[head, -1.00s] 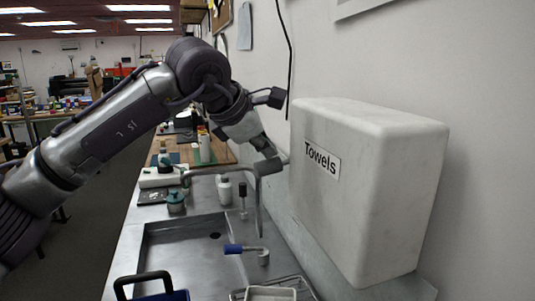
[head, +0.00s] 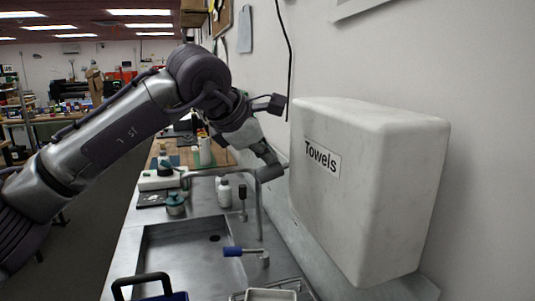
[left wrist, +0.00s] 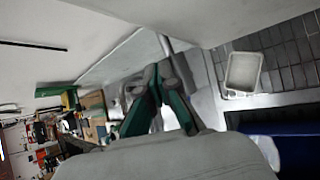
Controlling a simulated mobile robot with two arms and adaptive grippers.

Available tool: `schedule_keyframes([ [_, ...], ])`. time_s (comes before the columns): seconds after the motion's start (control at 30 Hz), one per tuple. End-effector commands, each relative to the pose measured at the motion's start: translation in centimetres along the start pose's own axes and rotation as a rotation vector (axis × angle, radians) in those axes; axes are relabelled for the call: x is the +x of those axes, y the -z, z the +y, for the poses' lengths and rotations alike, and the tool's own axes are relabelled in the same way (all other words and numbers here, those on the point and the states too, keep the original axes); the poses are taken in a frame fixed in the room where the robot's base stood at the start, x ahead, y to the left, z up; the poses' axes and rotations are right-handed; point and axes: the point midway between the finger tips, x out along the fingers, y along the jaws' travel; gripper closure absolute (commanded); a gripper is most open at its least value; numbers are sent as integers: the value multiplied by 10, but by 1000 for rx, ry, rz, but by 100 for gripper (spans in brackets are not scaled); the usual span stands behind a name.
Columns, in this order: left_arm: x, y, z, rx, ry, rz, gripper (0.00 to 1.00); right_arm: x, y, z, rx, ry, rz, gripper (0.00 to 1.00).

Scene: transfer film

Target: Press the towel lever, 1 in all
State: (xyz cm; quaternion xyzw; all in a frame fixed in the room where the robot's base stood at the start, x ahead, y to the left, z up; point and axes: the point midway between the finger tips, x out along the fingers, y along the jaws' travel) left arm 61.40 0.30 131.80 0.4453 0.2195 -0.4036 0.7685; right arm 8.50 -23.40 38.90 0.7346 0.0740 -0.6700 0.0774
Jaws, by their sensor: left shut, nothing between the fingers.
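The white towel dispenser (head: 375,185) with a "Towels" label hangs on the right wall. I cannot make out its lever clearly in any view; it may be hidden on the far side or behind my gripper. My left gripper (head: 268,170) is beside the dispenser's left edge, at about the label's height. I cannot tell whether it touches the dispenser. In the left wrist view its green-lined fingers (left wrist: 158,85) come together at the tips, shut and empty. My right gripper is in neither view.
Below the gripper is a metal sink (head: 185,250) with a tall bent tap (head: 259,215) close under the fingers. A blue-handled fitting (head: 233,251), white bottles (head: 224,192) and a white tray (head: 270,295) are around it. A black cable (head: 287,50) hangs on the wall behind.

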Motion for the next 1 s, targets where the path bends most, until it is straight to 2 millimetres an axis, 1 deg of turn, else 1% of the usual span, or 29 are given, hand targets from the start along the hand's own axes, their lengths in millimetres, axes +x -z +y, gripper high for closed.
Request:
schedule_keyframes([
  [1.0,9,7,-7,0,0,1,100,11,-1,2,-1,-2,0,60],
])
